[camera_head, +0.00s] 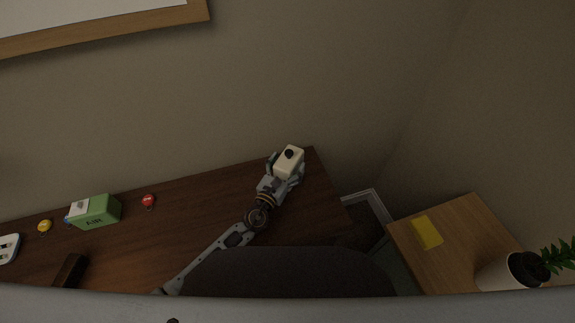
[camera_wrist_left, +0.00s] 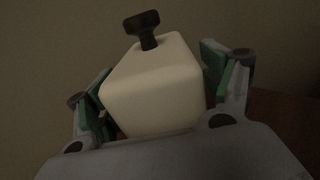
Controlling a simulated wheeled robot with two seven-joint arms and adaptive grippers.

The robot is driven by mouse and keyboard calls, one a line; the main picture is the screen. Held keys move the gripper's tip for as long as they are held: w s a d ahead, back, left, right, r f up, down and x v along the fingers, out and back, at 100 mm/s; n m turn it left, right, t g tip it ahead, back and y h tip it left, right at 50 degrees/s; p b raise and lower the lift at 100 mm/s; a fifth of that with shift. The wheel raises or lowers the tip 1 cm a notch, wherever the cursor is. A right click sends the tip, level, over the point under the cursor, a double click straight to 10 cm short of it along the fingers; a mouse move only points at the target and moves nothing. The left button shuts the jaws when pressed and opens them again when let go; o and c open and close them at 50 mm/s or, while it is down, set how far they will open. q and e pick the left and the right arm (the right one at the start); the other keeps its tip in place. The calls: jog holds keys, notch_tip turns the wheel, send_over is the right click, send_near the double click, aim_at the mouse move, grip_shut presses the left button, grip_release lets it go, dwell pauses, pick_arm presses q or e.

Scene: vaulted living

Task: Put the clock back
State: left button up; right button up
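The clock (camera_head: 290,161) appears to be the cream, rounded box with a black knob; no clock face shows. It is between the fingers of my left gripper (camera_head: 286,168), near the back right corner of the dark wooden desk (camera_head: 190,215). In the left wrist view the clock (camera_wrist_left: 155,85) fills the space between the green-padded fingers of the gripper (camera_wrist_left: 160,95), which look closed against its sides. Its knob points up and away from the palm. I cannot tell whether it touches the desk. My right gripper is not in view.
A green carton (camera_head: 97,211), a red round item (camera_head: 148,200), a yellow one (camera_head: 44,226), a white device (camera_head: 9,248) and a dark block (camera_head: 70,270) are on the desk's left. A dark chair (camera_head: 290,273) stands in front. A side table (camera_head: 460,230) holds a potted plant (camera_head: 497,273).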

aim_at(281, 176)
pick_arm(q)
jog(key=shift+r, duration=0.1)
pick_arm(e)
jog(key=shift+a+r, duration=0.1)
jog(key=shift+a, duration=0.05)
pick_arm(q)
jog(key=shift+r, duration=0.1)
jog(key=shift+s+a, duration=0.15)
jog(key=shift+s, duration=0.1)
jog(key=v, duration=0.3)
jog(key=shift+s+a, duration=0.15)
jog(key=shift+s, duration=0.2)
jog(key=b+v, duration=0.1)
jog(key=v, duration=0.4)
jog(key=shift+s+a, duration=0.1)
jog(key=shift+s, duration=0.15)
jog(key=shift+v, duration=1.05)
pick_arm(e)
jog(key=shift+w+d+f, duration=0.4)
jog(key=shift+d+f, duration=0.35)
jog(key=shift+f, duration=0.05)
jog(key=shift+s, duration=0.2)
